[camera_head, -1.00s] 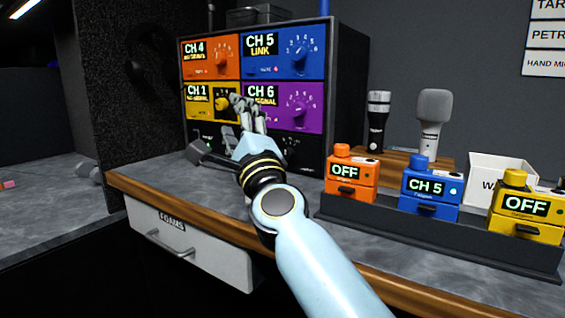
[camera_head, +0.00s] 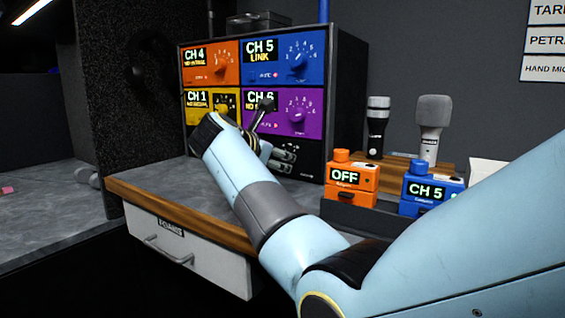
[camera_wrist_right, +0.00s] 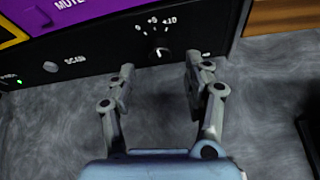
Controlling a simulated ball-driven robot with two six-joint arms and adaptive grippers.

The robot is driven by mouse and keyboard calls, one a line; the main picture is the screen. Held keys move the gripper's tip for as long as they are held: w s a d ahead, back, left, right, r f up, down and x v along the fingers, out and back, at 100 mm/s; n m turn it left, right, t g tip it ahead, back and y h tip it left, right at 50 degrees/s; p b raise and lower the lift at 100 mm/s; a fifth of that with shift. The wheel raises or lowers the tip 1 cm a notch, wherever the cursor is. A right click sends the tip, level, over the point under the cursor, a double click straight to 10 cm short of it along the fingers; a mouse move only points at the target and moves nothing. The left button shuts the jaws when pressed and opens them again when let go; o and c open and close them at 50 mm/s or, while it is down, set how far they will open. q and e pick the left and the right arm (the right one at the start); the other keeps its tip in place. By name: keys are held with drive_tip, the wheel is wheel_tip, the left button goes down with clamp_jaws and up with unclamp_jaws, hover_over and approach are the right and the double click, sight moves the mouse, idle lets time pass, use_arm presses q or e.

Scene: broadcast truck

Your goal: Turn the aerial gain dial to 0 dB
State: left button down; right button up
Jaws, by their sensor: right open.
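The aerial gain dial (camera_wrist_right: 159,54) is a small black knob on the black lower strip of the panel, in the right wrist view. White marks 0, +5 and +10 show above it; its exact pointer setting is too small to tell. My right gripper (camera_wrist_right: 160,66) is open, its two fingers apart just in front of the dial, one to each side; I cannot tell whether they touch it. In the head view the right gripper (camera_head: 288,157) is at the receiver rack's (camera_head: 313,170) bottom strip and hides the dial. My left gripper is not in view.
Above the strip are orange, yellow, blue and purple (camera_head: 307,108) channel modules with their own knobs. Orange (camera_head: 352,184) and blue (camera_head: 432,190) packs stand in a dark holder at right, with two microphones (camera_head: 431,130) behind. Grey counter (camera_wrist_right: 60,130) lies below the gripper.

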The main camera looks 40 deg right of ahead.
sight(285, 161)
drive_tip(key=shift+x, duration=1.9)
clamp_jaws()
